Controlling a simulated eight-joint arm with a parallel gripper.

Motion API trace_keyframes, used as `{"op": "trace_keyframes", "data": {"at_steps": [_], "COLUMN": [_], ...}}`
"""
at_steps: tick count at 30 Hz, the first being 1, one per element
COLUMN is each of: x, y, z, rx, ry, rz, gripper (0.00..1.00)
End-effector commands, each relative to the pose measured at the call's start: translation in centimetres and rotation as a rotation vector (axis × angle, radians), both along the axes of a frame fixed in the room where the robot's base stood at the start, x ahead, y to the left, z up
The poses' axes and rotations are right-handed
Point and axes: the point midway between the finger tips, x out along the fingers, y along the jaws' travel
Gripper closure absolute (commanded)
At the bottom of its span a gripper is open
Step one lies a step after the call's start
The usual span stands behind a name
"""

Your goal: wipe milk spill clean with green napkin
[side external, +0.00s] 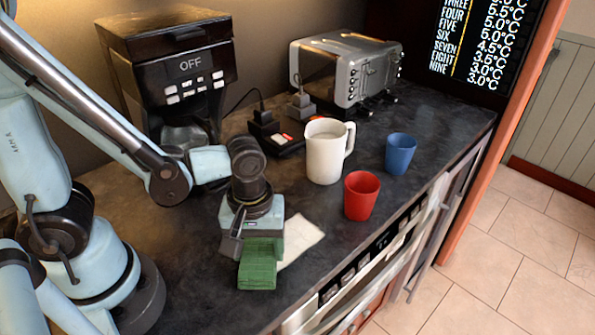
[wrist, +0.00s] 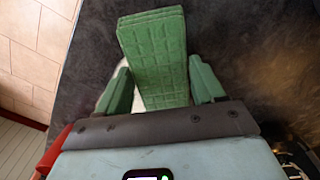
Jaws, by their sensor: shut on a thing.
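The green napkin (side external: 258,262) is a folded block with a quilted texture, held in my gripper (side external: 250,232) low over the dark counter. In the wrist view the napkin (wrist: 158,55) sits between the two green fingers of my gripper (wrist: 160,82), which is shut on it. The milk spill (side external: 302,240) is a flat whitish patch on the counter, just right of the napkin and partly hidden by it and my gripper. I cannot tell whether the napkin touches the counter.
A red cup (side external: 361,196), a white pitcher (side external: 324,160) and a blue cup (side external: 400,153) stand to the right. A coffee maker (side external: 180,75) and toaster (side external: 350,72) stand at the back. The counter's front edge (side external: 345,252) lies close to the spill.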

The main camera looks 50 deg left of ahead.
Motion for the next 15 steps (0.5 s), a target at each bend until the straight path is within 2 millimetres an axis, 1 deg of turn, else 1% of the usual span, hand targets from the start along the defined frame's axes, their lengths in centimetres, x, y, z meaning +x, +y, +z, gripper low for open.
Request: {"op": "trace_keyframes", "data": {"at_steps": [9,15], "x": [0.1,1.2], "y": [0.0,0.0], "z": [-0.2,-0.1], "rx": [0.000,0.000], "ry": [0.000,0.000], "rz": [0.000,0.002], "gripper": [0.71,0.71]}}
